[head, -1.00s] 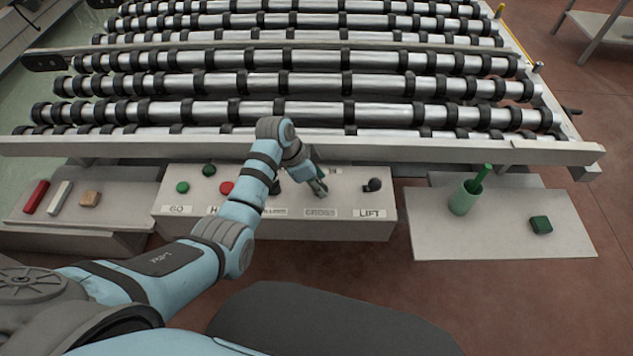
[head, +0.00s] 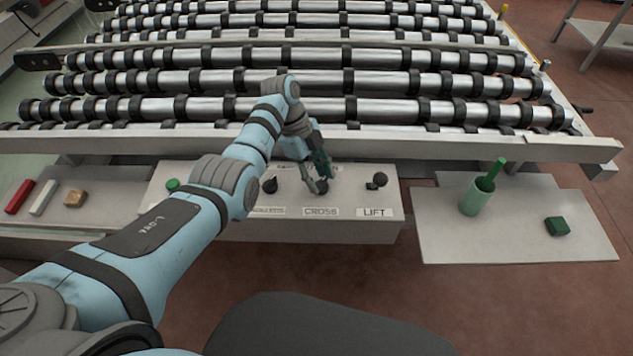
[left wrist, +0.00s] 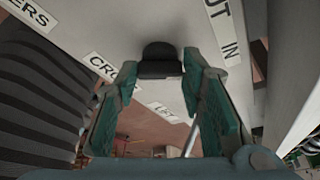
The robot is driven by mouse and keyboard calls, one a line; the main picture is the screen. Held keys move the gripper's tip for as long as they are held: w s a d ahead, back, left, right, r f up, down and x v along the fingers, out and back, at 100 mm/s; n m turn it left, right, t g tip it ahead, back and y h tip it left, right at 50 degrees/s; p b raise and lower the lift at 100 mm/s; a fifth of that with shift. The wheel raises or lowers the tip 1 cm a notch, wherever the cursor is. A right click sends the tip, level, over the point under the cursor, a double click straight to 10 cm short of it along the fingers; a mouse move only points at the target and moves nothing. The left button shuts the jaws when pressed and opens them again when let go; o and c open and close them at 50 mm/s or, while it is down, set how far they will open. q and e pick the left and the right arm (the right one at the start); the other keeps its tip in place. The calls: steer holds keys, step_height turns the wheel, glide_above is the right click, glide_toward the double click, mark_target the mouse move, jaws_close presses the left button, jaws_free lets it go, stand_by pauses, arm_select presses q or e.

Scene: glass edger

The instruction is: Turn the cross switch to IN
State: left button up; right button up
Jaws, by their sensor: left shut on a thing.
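The cross switch (head: 322,187) is a small black knob on the light console (head: 250,232), above the CROSS label (head: 320,212). In the left wrist view the dark knob (left wrist: 160,60) shows between the two green fingers, with the OUT and IN lettering (left wrist: 221,30) beside it. My left gripper (head: 318,186) comes down from behind the knob, one finger on each side, and is shut on it. It also shows in the left wrist view (left wrist: 160,72). The fingers partly hide the knob in the head view, so its setting is hard to tell. My right gripper is not in view.
The LIFT knob (head: 377,180) stands just right, another black knob (head: 270,185) just left. A roller conveyor rail (head: 440,148) runs close behind. My forearm covers the console's left part.

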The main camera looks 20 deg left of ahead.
arm_select(q)
steer(key=shift+f+m+g+b, duration=0.1)
steer(key=shift+m+g+b, duration=0.2)
steer(key=shift+m+b, duration=0.1)
steer(key=o, duration=1.1)
steer(key=shift+o, duration=0.2)
steer(key=v, duration=1.2)
steer(key=shift+d, duration=0.1)
